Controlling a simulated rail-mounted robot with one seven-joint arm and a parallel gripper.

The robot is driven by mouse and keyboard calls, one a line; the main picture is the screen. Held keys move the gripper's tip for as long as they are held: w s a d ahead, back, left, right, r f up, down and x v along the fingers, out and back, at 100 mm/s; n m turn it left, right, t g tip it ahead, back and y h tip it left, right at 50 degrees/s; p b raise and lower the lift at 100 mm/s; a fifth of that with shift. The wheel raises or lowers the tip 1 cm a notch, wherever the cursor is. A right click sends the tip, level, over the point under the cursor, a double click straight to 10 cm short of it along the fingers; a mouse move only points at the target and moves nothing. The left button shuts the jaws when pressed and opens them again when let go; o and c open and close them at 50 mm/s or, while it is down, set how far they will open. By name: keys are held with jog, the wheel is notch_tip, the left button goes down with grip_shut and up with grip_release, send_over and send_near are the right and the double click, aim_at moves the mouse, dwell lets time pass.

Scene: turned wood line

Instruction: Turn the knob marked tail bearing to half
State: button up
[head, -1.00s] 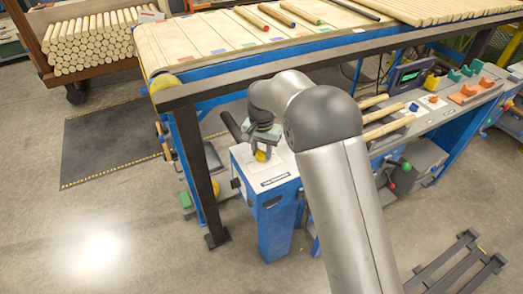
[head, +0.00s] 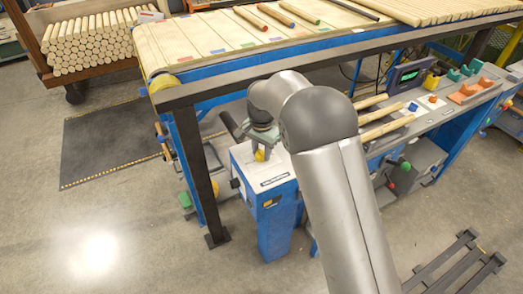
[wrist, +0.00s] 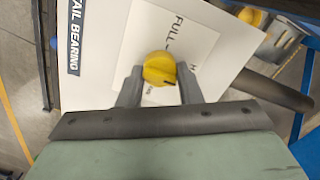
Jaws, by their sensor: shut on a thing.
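The yellow knob (wrist: 160,66) sits on a white plate (wrist: 205,45) in the wrist view. A dark mark shows at the knob's lower right edge. "FULL" is printed above and right of it; an "H" shows to its right, the rest of that word hidden by a finger. Small print below the knob is partly covered. A blue label (wrist: 76,38) reads "TAIL BEARING". My gripper (wrist: 160,72) is shut on the knob, one finger on each side. In the head view, my gripper (head: 262,142) is above the white-topped blue cabinet (head: 272,222), with the knob (head: 260,156) at its tips.
A dark steel frame post (head: 190,165) stands left of the cabinet, and the frame's beam (head: 300,68) crosses behind my arm. A dark bar (wrist: 275,90) lies right of the knob. Wooden spindles (head: 385,128) lie on the bench to the right.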

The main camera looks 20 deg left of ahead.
aim_at(261, 151)
jog(key=o, duration=1)
notch_tip(261, 151, up, 18)
jog(key=shift+f, duration=0.25)
jog(key=s+d+r+n, duration=0.1)
jog(key=s+d, duration=0.3)
jog(key=d, duration=0.5)
jog(key=s+d+r, duration=0.1)
jog(key=s+d, duration=0.2)
jog(key=d, duration=0.6)
jog(key=s+d+f+n, duration=0.1)
jog(key=s+d+f, duration=0.1)
jog(key=s+d, duration=0.2)
jog(key=s+d+f+n, duration=0.1)
jog(key=s+d+f, duration=0.2)
jog(key=s, duration=0.7)
jog(key=s+d+f+n, duration=0.1)
jog(key=s+d+f, duration=0.2)
jog(key=s+d, duration=0.4)
jog(key=shift+s+f+p, duration=0.15)
jog(key=shift+s+p, duration=0.15)
jog(key=shift+s, duration=0.3)
